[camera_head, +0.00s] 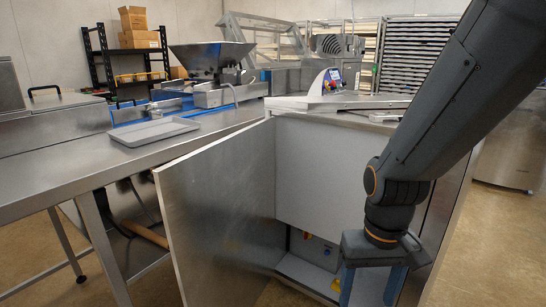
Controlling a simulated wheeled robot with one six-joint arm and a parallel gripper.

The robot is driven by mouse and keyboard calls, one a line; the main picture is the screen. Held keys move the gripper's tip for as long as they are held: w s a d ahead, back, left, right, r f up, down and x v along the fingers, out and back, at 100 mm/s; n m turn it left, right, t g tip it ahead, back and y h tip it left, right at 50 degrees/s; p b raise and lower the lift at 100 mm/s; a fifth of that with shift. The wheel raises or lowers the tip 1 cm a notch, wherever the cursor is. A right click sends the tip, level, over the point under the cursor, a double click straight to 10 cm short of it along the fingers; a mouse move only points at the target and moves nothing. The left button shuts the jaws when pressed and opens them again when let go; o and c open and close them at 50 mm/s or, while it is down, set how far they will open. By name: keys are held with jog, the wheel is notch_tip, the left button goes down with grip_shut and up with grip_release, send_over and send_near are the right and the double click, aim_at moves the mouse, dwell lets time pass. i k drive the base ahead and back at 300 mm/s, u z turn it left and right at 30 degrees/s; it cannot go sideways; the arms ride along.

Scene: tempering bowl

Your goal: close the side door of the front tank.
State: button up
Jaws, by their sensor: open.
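The front tank (345,114) is a steel cabinet right of centre with a flat metal top. Its side door (222,205) stands wide open, swung out to the left from the hinge edge near the middle of the picture. The white interior (325,180) and a lower recess with small fittings are exposed. My gripper (370,287) hangs in front of the right part of the opening, its blue fingers pointing down, apart and with nothing seen between them. It is to the right of the door and not touching it. The fingertips are near the bottom of the picture.
A long steel table (60,178) runs along the left, close to the door's outer side, with a grey tray (154,131) on it. A hopper machine (212,60) stands behind. Racks (420,55) are at the back right. Floor (500,240) at the right is clear.

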aim_at(217, 200)
jog(key=u, duration=0.35)
jog(key=i, duration=0.9)
jog(key=z, duration=1.55)
jog(key=k, duration=0.85)
jog(key=u, duration=1.4)
jog(key=i, duration=0.5)
jog(key=z, duration=0.05)
